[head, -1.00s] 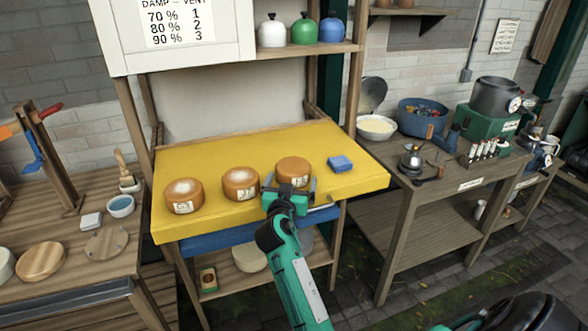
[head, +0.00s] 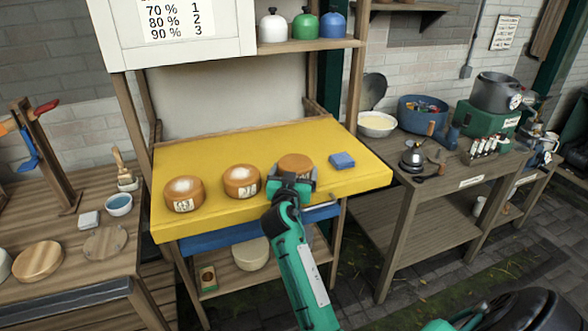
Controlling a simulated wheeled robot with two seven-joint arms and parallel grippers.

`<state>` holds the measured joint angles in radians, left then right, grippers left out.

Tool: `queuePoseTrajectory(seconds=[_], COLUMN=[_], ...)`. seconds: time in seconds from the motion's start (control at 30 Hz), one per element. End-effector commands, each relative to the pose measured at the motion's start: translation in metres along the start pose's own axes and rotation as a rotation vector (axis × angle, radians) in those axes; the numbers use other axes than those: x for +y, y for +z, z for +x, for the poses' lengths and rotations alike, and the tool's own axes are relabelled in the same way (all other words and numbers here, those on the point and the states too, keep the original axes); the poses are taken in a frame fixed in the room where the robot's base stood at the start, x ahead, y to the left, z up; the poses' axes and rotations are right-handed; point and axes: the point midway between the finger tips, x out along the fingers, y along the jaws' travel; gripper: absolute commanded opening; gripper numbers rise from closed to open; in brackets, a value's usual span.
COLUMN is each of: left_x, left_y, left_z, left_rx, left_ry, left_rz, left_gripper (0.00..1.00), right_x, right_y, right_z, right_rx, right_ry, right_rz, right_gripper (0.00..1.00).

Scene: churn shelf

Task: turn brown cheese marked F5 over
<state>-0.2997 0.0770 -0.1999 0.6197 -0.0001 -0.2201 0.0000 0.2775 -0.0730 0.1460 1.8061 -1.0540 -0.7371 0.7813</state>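Three brown cheese wheels sit in a row on the yellow shelf top (head: 240,209): a left cheese (head: 184,187), a middle cheese (head: 241,176) and a right cheese (head: 297,161). The left and middle ones have pale, dusty tops and white front labels, too small to read surely. My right gripper (head: 294,177) is at the front of the right cheese, its fingers at the left and right sides. It hides that cheese's label and lower front. I cannot tell whether the fingers press on it. My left gripper is not in view.
A blue block (head: 342,160) lies just right of the right cheese. A shelf with white, green (head: 305,26) and blue bell-shaped covers is above. A cluttered bench stands at right, with a white bowl (head: 377,123). The left bench holds a wooden disc (head: 38,260).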

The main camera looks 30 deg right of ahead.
Motion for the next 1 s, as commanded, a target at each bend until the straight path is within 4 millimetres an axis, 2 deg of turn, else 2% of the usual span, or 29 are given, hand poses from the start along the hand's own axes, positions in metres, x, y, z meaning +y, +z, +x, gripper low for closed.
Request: queuePoseTrajectory(seconds=[0.7,1.0], left_x=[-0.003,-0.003], left_y=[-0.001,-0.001], left_z=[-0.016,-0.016], left_rx=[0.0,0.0], left_ry=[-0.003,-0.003], left_rz=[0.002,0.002], left_gripper=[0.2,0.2], right_x=[0.0,0.0], right_y=[-0.026,-0.026], right_z=[0.0,0.0], right_rx=[0.003,0.002], right_ry=[0.0,-0.001], right_rz=[0.0,0.0], right_gripper=[0.65,0.65])
